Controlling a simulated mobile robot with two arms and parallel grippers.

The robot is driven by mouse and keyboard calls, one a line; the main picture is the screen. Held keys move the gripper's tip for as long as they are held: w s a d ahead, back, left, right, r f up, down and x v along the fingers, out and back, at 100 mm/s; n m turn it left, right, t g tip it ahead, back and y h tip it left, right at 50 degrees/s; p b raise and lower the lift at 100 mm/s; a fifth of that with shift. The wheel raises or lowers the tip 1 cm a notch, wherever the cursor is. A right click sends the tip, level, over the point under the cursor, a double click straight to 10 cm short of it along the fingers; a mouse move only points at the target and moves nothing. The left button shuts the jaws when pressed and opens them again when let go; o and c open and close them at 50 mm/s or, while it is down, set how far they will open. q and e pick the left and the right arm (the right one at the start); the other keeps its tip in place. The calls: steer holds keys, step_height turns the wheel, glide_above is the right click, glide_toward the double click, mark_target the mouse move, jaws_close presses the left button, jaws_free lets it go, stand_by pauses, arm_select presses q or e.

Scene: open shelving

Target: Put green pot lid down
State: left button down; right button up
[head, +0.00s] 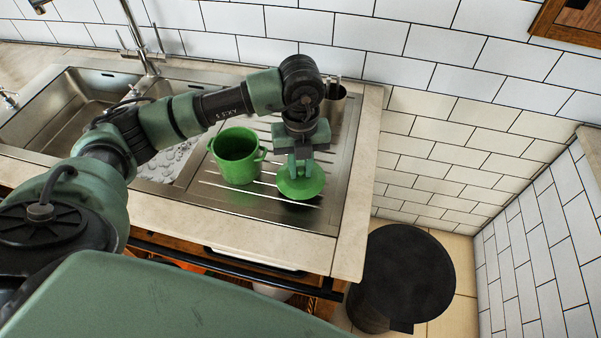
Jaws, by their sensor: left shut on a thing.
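The green pot lid (300,188) is at the right part of the sink's metal drainboard. My left gripper (300,168) points down from above and is shut on the lid's top. The lid looks roughly level, at or just above the drainboard; I cannot tell whether it touches. The green pot (236,157) stands upright and open just left of the lid, on the drainboard. My right gripper is not in view.
The ribbed drainboard (305,217) has bare metal in front of the lid. A dark metal cup (335,91) stands behind my gripper. The sink basin (75,100) and faucet (143,50) are at left. A black bin (402,275) stands on the floor at right.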

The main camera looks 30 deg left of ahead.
mark_target(301, 169)
arm_select(q)
step_height(301, 169, down, 3)
steer(key=shift+f, duration=0.1)
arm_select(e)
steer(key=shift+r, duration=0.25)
arm_select(q)
steer(key=shift+f, duration=0.15)
steer(key=c, duration=1.5)
jaws_free()
steer(key=shift+o, duration=1)
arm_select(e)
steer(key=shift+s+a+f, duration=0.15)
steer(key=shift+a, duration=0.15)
